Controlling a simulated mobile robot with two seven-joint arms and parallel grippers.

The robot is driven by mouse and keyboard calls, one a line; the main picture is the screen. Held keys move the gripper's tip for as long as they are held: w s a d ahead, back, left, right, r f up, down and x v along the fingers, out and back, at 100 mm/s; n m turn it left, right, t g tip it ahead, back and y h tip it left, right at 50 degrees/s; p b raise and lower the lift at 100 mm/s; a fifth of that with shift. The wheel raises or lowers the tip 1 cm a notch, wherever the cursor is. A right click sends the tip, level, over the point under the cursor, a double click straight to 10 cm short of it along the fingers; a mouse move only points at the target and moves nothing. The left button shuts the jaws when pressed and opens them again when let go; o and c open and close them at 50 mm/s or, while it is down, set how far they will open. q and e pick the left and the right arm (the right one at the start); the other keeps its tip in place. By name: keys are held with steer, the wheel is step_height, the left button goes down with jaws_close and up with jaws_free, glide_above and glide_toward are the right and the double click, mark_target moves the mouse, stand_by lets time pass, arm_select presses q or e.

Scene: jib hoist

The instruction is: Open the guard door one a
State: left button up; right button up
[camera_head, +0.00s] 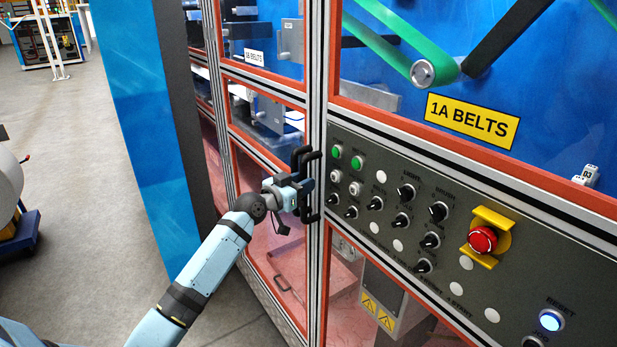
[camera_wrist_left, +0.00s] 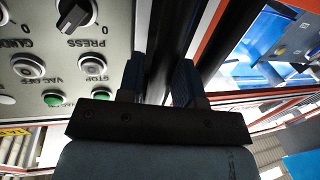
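My left gripper (camera_head: 299,191) is at the handle. In the left wrist view its fingers (camera_wrist_left: 158,85) lie close on both sides of the bar and appear shut on it. My right gripper is not in view.
A control panel (camera_head: 390,245) with knobs and a red emergency stop (camera_head: 482,239) is right of the post. A yellow "1A BELTS" sign (camera_head: 472,121) is above. A blue panel (camera_head: 150,110) stands left of the door. Grey floor (camera_head: 60,130) is open farther left.

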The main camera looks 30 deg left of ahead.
arm_select(q)
steer(key=shift+w+d, duration=0.2)
steer(key=shift+w, duration=1.05)
jaws_close()
steer(key=shift+f, duration=0.1)
